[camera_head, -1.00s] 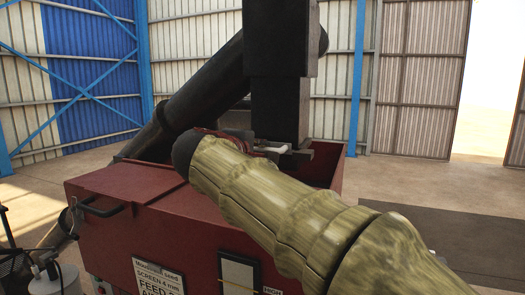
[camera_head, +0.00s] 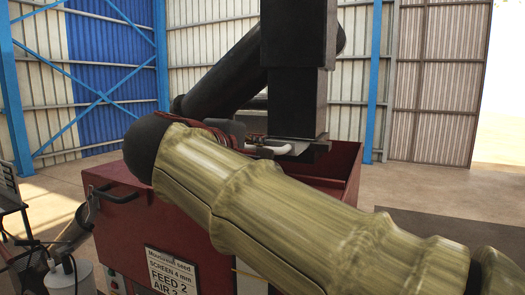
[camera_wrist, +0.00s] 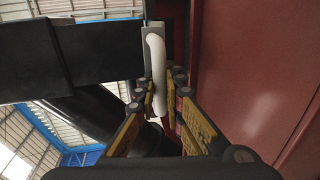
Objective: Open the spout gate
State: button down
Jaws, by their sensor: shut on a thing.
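A black square spout (camera_head: 298,75) hangs down over the open red hopper (camera_head: 345,170). At its lower end is a thin dark gate plate (camera_head: 312,150) with a white bar handle (camera_head: 268,151). In the wrist view the white handle (camera_wrist: 155,75) is a curved bar on a grey plate beside the black spout (camera_wrist: 95,55). My gripper (camera_wrist: 160,92) is shut on the handle, one finger on each side of it. In the head view my forearm hides most of my gripper. How far the gate stands open cannot be told.
The red machine (camera_head: 125,215) has a black grab handle (camera_head: 113,192) and a settings sign (camera_head: 168,272) on its front. A dark diagonal pipe (camera_head: 220,75) runs behind the spout. In the wrist view a red wall (camera_wrist: 245,70) stands close right of the fingers.

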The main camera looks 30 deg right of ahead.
jog(key=c, duration=1.9)
grip_release()
jog(key=shift+a, duration=0.1)
jog(key=v, duration=1.1)
jog(key=shift+s+a, duration=0.25)
jog(key=shift+a, duration=0.1)
